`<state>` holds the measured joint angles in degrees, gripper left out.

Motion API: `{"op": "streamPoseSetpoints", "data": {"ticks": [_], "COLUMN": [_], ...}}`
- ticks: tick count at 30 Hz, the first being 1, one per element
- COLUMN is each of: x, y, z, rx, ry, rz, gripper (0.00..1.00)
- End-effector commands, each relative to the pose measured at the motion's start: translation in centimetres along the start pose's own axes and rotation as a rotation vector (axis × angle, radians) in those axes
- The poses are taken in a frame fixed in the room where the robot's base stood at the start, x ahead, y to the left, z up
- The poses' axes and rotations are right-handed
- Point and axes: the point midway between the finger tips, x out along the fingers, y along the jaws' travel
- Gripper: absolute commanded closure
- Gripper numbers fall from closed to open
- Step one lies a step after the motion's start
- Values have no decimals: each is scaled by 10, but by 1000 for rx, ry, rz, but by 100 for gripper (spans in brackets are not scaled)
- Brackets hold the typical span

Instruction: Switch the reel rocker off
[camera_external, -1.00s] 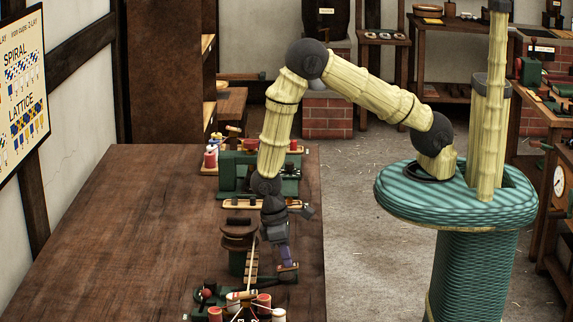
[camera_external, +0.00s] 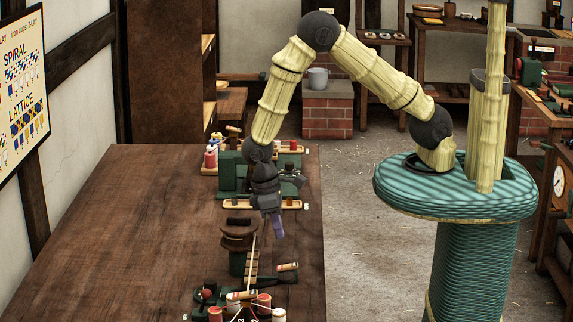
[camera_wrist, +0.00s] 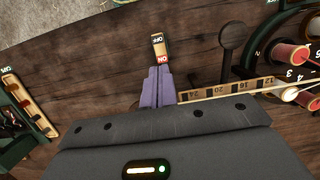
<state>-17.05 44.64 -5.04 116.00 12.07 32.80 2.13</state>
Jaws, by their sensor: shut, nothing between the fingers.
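The reel rocker (camera_external: 288,267) is a small cream, red and black switch near the right edge of the bench. In the wrist view the rocker (camera_wrist: 160,46) shows a red end marked ON nearest my fingers and a black end marked OFF farther away. I cannot tell for certain which end is pressed down. My gripper (camera_external: 278,232) is shut and empty, raised above the bench and behind the rocker in the external view. Its purple fingertips (camera_wrist: 158,72) appear just below the ON end in the wrist view, but stand apart from it.
A brown-topped reel stand (camera_external: 240,232) is left of the rocker, with a numbered scale strip (camera_wrist: 222,91) and rope beside it. A machine with several spools (camera_external: 264,303) stands in front. A green machine (camera_external: 232,172) is behind. The bench's left side (camera_external: 130,240) is clear.

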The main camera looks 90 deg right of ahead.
Motion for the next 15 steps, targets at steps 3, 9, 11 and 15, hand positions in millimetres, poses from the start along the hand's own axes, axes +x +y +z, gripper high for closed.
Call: {"op": "streamPoseSetpoints", "data": {"ticks": [3,9,11,15], "x": [-22,-49,-53,-55], "y": [-1,0,0,0], "z": [-2,-1,0,0], "rx": [-2,0,0,0], "ry": [6,3,0,-1], "rz": [-2,-1,-1,0], "gripper": [100,100,100,100]}}
